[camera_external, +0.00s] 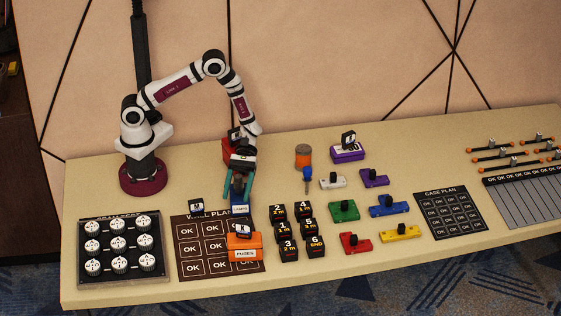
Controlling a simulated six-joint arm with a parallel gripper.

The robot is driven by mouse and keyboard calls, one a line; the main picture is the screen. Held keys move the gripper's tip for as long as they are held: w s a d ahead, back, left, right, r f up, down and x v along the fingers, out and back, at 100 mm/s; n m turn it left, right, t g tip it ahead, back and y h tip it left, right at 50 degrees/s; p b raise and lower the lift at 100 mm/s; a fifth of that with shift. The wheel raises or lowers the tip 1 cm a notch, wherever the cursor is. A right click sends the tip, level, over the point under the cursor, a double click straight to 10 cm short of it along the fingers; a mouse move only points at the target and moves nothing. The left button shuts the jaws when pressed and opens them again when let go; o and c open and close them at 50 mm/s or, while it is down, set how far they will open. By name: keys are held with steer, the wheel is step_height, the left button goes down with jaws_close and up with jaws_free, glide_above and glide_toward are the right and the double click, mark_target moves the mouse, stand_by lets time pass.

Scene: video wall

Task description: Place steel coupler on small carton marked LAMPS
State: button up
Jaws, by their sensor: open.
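A small blue carton (239,205) with a white label stands at the top edge of the wall plan board. The label seems to read LAMPS, but it is very small. My gripper (238,192) points down with its teal fingers apart, one on each side of the blue carton's upper part. I cannot tell whether the fingers touch it or whether anything is between them. I cannot pick out the steel coupler with certainty. Several small silver pieces (512,161) sit on orange-tipped bars at the far right.
An orange FUSES carton (244,247) stands just in front, a red carton (229,150) behind my gripper, and a purple carton (347,153) further right. Black numbered blocks (304,224) and coloured knobbed pieces (344,210) fill the middle. Bare table lies behind the case plan board (450,213).

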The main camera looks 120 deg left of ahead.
steer(key=shift+r, duration=0.15)
steer(key=v, duration=0.7)
steer(key=shift+s+a, duration=0.15)
steer(key=shift+a, duration=0.05)
